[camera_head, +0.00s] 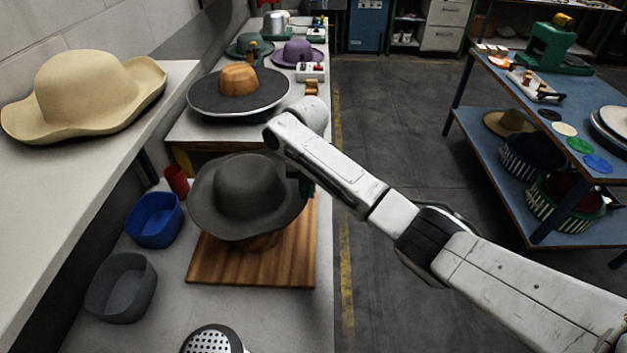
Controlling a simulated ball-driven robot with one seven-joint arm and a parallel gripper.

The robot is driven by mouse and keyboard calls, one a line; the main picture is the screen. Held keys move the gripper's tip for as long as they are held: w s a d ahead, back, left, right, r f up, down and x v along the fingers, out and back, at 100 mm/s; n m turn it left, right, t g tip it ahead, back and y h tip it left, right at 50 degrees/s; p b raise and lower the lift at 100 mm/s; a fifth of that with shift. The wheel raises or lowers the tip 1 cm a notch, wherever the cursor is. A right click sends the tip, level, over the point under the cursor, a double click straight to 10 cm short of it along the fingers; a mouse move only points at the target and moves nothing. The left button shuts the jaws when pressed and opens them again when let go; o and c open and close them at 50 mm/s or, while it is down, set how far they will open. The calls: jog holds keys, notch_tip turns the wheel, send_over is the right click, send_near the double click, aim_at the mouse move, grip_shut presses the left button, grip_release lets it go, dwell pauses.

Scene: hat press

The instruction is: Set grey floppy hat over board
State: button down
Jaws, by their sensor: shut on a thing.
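The grey floppy hat (243,187) has a rounded crown and a wide brim, crown up and tilted a little toward the camera. It is over the brown wooden board (215,267) on the bench, covering the board's far part. A rounded brown wooden piece (262,242) shows under the brim's near edge; the rest of it is hidden. I cannot tell whether the hat rests on it. My gripper (305,187) is at the brim's right edge, shut on the hat; its fingers are mostly hidden.
A blue bin (155,220), a grey bin (121,288) and a red cup (177,180) stand left of the board. A perforated metal head (212,340) is in front. A cream hat (92,95) lies on the left shelf. A wide dark round piece (205,92) with a wooden crown sits behind.

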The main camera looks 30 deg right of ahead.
jog(key=shift+w+f+b, duration=0.1)
jog(key=shift+f+b, duration=0.75)
jog(key=shift+f, duration=0.1)
jog(key=shift+f+b, duration=4.3)
jog(key=shift+f, duration=1.6)
jog(key=shift+f+b, duration=0.4)
jog(key=shift+f, duration=0.15)
jog(key=c, duration=1.1)
grip_release()
notch_tip(320, 180, up, 11)
jog(key=shift+f+b, duration=0.1)
jog(key=shift+b, duration=0.2)
